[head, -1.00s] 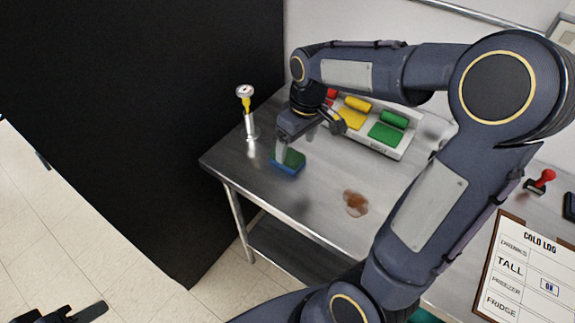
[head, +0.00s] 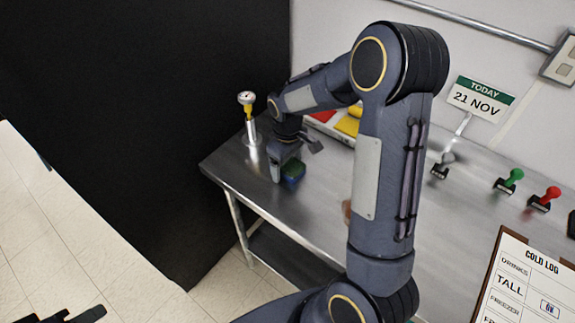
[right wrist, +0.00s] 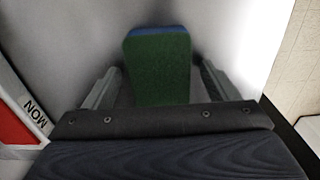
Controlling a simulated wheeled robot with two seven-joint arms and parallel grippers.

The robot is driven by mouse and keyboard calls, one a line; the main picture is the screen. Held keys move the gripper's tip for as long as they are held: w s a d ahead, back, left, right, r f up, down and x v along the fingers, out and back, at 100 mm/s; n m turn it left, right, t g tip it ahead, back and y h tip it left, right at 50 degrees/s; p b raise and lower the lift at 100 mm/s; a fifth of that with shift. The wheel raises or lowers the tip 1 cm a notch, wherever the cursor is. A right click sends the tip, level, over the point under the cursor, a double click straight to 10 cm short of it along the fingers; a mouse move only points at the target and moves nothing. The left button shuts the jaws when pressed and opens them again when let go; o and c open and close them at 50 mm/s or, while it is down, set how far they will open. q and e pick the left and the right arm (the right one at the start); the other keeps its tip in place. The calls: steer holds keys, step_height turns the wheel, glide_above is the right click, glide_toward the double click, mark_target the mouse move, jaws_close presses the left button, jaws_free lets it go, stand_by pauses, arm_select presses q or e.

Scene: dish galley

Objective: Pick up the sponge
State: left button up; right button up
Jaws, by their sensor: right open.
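The sponge (head: 292,173) is green on top with a blue layer beneath. It lies on the steel table (head: 240,170) near its front left edge. My right gripper (head: 290,172) is open and pointed down at the sponge. In the right wrist view the sponge (right wrist: 160,68) sits between the two fingers, with a gap on each side. In the head view the gripper hides part of the sponge. My left gripper (head: 75,315) shows only in part at the bottom left corner, and its jaws cannot be made out.
A probe thermometer in a metal holder (head: 249,125) stands just left of the gripper. A tray with red and yellow pieces (head: 340,125) lies behind my arm. Stamps (head: 509,181) and a clipboard (head: 520,275) are to the right. A dark panel (head: 150,120) borders the left.

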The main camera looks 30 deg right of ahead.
mark_target(286, 164)
steer(key=c, duration=1)
steer(key=shift+c, duration=0.2)
steer(key=shift+r, duration=0.6)
step_height(286, 164, up, 2)
steer(key=shift+w+a+r, duration=0.1)
steer(key=shift+a+r, duration=0.05)
steer(key=w+a+r+b, duration=0.2)
steer(key=w+a+r, duration=0.1)
steer(key=a+r, duration=0.6)
steer(key=shift+w+a+r, duration=0.15)
steer(key=shift+a+r, duration=0.1)
steer(key=shift+a, duration=1.95)
